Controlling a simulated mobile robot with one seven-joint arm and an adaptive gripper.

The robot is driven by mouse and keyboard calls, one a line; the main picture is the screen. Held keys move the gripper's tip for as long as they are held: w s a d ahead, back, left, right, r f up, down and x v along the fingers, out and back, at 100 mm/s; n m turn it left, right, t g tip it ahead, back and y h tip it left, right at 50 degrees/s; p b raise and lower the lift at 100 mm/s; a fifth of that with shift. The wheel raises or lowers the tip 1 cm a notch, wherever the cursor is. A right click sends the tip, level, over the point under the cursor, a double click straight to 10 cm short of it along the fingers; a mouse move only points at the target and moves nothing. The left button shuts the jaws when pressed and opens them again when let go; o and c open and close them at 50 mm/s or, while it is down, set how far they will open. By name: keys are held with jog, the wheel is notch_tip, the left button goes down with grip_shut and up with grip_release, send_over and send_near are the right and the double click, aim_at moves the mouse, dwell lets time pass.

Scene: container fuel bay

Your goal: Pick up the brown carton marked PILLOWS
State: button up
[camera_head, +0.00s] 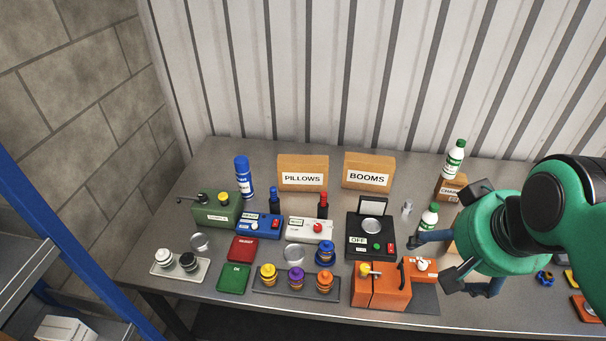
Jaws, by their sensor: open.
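The brown carton marked PILLOWS (303,165) stands upright at the back of the table, left of the middle. Its white label faces me. A second brown carton marked BOOMS (368,188) stands just to its right with a narrow gap between them. My gripper (432,264) is over the right part of the table, well to the right of and nearer than the PILLOWS carton. I see nothing held, though the arm hides part of the area.
A blue spray can (243,177) stands left of the PILLOWS carton. Small blue (275,198) and red (323,206) bottles stand before it. The black OFF device (371,236), orange box (380,290) and green box (217,209) crowd the table. A corrugated wall (330,80) rises behind.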

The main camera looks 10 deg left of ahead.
jog(key=w+a+r+m+g+p, duration=0.1)
jog(key=w+a+r+m, duration=0.15)
jog(key=w, duration=0.55)
jog(key=w+a+r+m+p, duration=0.1)
jog(key=w+a+r+p, duration=0.1)
jog(key=w+r, duration=0.35)
jog(key=m+g+y+p, duration=0.2)
jog(key=m+g+p, duration=0.45)
jog(key=m, duration=0.65)
send_over(303, 161)
jog(key=d+p, duration=0.2)
jog(key=shift+n+t, duration=0.25)
jog(key=shift+t, duration=0.7)
jog(key=f, duration=2.8)
jog(key=shift+s+a, duration=0.1)
jog(key=shift+a, duration=0.1)
jog(key=shift+a+f, duration=0.2)
jog(key=shift+f, duration=0.05)
jog(key=shift+f, duration=0.1)
jog(key=shift+a+f, duration=0.2)
jog(key=shift+f, duration=1.2)
jog(key=shift+a+f, duration=0.2)
jog(key=shift+f, duration=1.2)
jog(key=shift+a+f, duration=0.2)
jog(key=shift+f, duration=1.2)
